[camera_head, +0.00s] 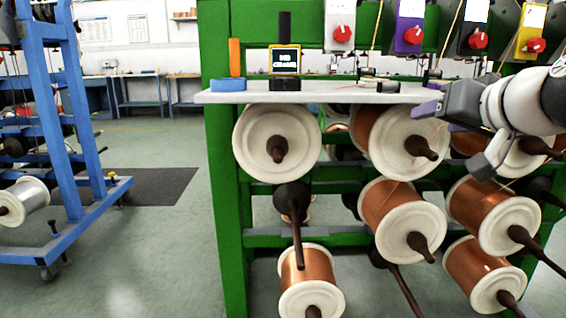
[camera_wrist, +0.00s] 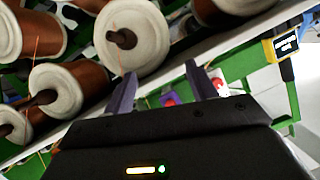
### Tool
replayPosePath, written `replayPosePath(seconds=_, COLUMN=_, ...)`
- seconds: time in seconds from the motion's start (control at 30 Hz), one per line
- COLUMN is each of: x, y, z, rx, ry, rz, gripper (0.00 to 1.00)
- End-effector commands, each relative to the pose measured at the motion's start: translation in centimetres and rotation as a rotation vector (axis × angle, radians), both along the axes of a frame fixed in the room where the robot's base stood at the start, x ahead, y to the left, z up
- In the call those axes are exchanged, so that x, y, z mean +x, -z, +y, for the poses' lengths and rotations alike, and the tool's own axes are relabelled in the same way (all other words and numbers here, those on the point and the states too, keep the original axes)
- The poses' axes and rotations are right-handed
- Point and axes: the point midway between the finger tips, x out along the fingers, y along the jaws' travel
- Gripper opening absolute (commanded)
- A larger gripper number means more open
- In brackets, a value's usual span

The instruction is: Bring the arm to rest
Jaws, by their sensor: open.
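My gripper (camera_head: 456,136) is at the right in the head view, in front of the green creel rack near the right end of its white shelf. Its two fingers are spread apart with nothing held between them. In the wrist view my gripper (camera_wrist: 160,80) also shows open and empty. A copper wire spool (camera_head: 402,143) with cream flanges hangs just left of and behind the fingers. The same kind of spool (camera_wrist: 132,38) shows close beyond the fingers in the wrist view. I cannot tell the exact gap between them.
Several spools sit on spindles that jut forward below, one at bottom (camera_head: 311,284). A blue wheeled rack (camera_head: 72,150) stands left. Floor between the racks is clear.

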Motion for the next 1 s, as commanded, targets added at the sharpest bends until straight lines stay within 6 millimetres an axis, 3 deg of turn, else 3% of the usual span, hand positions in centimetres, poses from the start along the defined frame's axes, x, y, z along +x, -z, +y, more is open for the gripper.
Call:
replayPosePath(seconds=0.17, x=-3.1, y=9.1, z=4.4, rx=-0.02, ry=-0.053, rz=0.204, gripper=0.57)
replayPosePath(seconds=0.3, x=-7.5, y=18.3, z=7.8, rx=-0.087, ry=-0.084, rz=0.403, gripper=0.57)
replayPosePath(seconds=0.4, x=-10.9, y=24.1, z=9.3, rx=-0.153, ry=-0.093, rz=0.525, gripper=0.57)
replayPosePath(seconds=0.5, x=-13.9, y=28.7, z=9.9, rx=-0.217, ry=-0.092, rz=0.618, gripper=0.57)
replayPosePath(seconds=0.6, x=-16.0, y=31.7, z=10.0, rx=-0.265, ry=-0.086, rz=0.68, gripper=0.57)
replayPosePath(seconds=0.7, x=-17.1, y=33.2, z=9.9, rx=-0.294, ry=-0.082, rz=0.708, gripper=0.57)
replayPosePath(seconds=1.0, x=-17.3, y=33.6, z=9.9, rx=-0.3, ry=-0.08, rz=0.718, gripper=0.57)
